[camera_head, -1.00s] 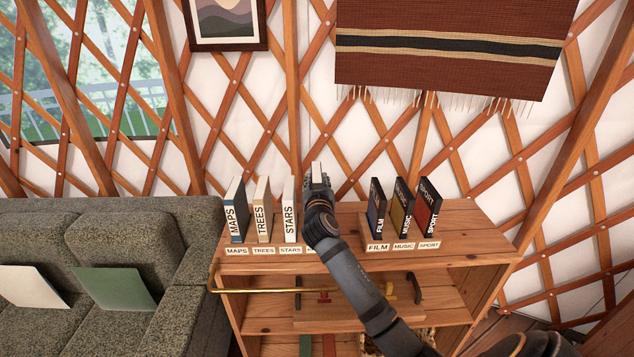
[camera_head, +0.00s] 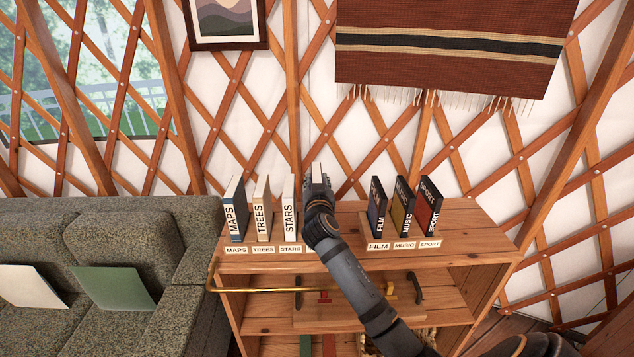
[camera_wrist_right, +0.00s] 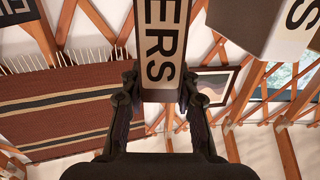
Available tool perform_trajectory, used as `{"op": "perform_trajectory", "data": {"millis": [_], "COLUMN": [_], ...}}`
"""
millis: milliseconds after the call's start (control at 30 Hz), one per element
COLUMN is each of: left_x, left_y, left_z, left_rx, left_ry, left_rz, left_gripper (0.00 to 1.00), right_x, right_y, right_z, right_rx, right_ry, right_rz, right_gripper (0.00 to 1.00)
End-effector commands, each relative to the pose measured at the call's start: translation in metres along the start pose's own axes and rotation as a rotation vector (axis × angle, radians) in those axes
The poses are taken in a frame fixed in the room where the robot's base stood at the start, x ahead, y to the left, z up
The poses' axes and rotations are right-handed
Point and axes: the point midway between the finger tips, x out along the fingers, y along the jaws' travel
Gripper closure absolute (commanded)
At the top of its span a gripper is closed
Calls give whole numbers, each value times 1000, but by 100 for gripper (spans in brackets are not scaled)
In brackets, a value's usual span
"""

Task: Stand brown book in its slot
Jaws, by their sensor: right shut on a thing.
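My right gripper (camera_head: 319,188) is shut on the brown book, upright over the shelf top just right of the STARS book (camera_head: 289,208). In the head view only the top of the held book (camera_head: 318,172) shows above the fingers. In the right wrist view the held book (camera_wrist_right: 160,40) has a pale spine label reading "ERS", the rest cut off, between the fingertips (camera_wrist_right: 160,88). Its brown cover barely shows. The slot below the gripper is hidden by my wrist and forearm, so I cannot tell whether the book touches the shelf. My left gripper is not in view.
MAPS (camera_head: 235,210) and TREES (camera_head: 262,208) stand left of STARS. FILM (camera_head: 376,210), MUSIC (camera_head: 401,207) and SPORT (camera_head: 427,207) stand right of my arm. A brass rail (camera_head: 255,290) runs along the shelf front (camera_head: 470,262). A sofa (camera_head: 150,240) stands at left.

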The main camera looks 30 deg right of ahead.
Motion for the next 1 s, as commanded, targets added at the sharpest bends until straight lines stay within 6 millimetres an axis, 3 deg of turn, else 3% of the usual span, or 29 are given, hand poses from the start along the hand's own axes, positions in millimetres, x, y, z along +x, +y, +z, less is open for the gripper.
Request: {"op": "perform_trajectory", "data": {"millis": [1000], "left_x": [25], "left_y": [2], "left_z": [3], "left_rx": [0], "left_ry": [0], "left_rz": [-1], "left_gripper": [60], "right_x": [1], "right_y": [0], "right_z": [25], "right_rx": [0], "right_ry": [3], "right_rz": [-1], "right_gripper": [100]}}
